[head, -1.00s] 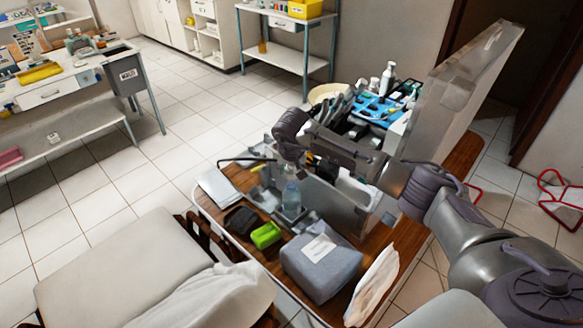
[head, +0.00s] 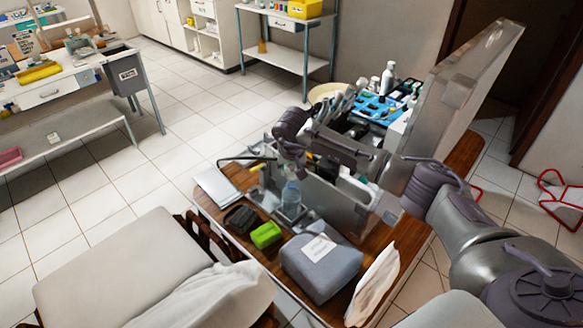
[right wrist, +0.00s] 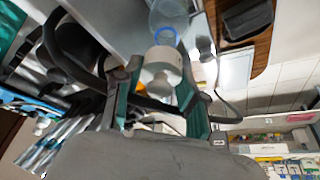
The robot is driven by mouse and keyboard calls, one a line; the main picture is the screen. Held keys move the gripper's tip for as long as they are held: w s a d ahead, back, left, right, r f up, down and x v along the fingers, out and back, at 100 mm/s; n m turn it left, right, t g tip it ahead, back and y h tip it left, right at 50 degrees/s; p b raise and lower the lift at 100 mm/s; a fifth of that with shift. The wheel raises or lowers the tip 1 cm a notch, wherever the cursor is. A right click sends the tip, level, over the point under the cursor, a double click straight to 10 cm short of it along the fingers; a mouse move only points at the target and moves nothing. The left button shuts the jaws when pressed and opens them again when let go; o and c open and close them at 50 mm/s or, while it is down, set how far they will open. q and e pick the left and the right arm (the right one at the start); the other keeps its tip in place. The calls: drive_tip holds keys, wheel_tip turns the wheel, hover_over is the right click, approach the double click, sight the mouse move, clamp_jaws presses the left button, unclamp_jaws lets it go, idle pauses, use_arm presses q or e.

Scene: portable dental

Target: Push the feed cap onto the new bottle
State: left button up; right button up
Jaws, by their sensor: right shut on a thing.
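A clear, bluish bottle (head: 291,193) stands upright in a holder on the wooden table, at the front of the open grey case. My right gripper (head: 292,168) is just above it, pointing down. In the right wrist view, my right gripper (right wrist: 160,78) is shut on the white feed cap (right wrist: 162,64). The cap is in line with the neck of the bottle (right wrist: 172,14), which has a blue ring (right wrist: 165,37). The cap's edge is at or very close to the ring; I cannot tell whether it is seated. My left gripper is not in view.
The open grey case (head: 338,203), with a blue tray (head: 378,108) of tools, stands behind the bottle. A green block (head: 266,235), a black box (head: 241,219) and a grey pouch (head: 318,268) lie in front. A thin hose arches left of my gripper.

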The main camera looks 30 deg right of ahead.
drive_tip(key=shift+f, duration=0.1)
drive_tip(key=shift+f+b, duration=1)
drive_tip(key=shift+f, duration=0.15)
drive_tip(key=shift+f+b, duration=0.8)
drive_tip(key=shift+b, duration=0.05)
idle(0.6)
drive_tip(key=o, duration=1)
drive_tip(key=shift+r, duration=0.1)
drive_tip(key=v, duration=1.2)
drive_tip(key=shift+w, duration=0.1)
